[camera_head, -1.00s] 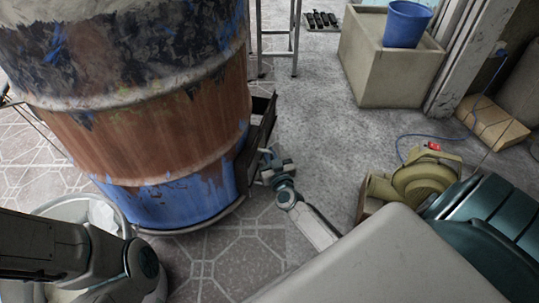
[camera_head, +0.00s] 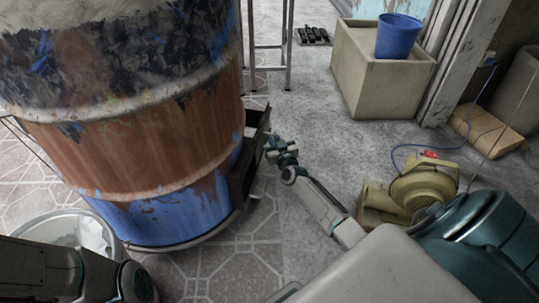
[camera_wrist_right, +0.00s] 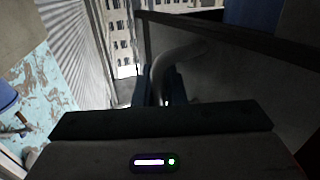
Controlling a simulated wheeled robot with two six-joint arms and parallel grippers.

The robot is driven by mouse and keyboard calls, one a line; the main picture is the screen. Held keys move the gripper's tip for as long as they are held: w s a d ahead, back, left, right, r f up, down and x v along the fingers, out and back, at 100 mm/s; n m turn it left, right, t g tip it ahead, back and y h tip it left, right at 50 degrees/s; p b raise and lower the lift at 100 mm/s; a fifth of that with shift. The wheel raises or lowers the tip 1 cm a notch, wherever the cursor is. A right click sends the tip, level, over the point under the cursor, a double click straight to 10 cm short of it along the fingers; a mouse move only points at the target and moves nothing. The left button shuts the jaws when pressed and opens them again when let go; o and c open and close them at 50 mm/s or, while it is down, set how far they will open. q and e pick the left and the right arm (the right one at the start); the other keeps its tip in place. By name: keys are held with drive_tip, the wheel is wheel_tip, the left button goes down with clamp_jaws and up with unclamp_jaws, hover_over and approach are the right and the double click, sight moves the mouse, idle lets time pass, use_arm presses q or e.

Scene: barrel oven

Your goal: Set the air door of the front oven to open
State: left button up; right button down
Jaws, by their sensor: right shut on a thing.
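The front oven (camera_head: 150,130) is a worn barrel with black, rust-orange and blue paint. Its air door (camera_head: 250,150) is a dark metal panel in a frame low on the barrel's right side. My right gripper (camera_head: 270,150) is at the outer face of this door. In the right wrist view, the gripper (camera_wrist_right: 164,92) is shut on a curved grey handle (camera_wrist_right: 163,68) beside the dark panel (camera_wrist_right: 240,85). The fingertips are partly hidden. How far the door stands open is hard to tell. My left arm shows at the lower left, but its gripper is out of view.
A yellow-green blower (camera_head: 424,188) with a blue cable stands on the floor at the right. A stone-coloured block (camera_head: 375,85) carries a blue bucket (camera_head: 398,36) at the back. A whitish bin (camera_head: 60,228) is at the lower left. Floor between door and block is clear.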

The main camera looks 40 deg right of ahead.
drive_tip(key=shift+w+d+r+b, duration=0.15)
drive_tip(key=shift+w+d+b, duration=0.3)
drive_tip(key=shift+w+d, duration=0.65)
drive_tip(key=shift+s+d, duration=0.1)
drive_tip(key=c, duration=1.9)
unclamp_jaws()
drive_tip(key=shift+o, duration=0.7)
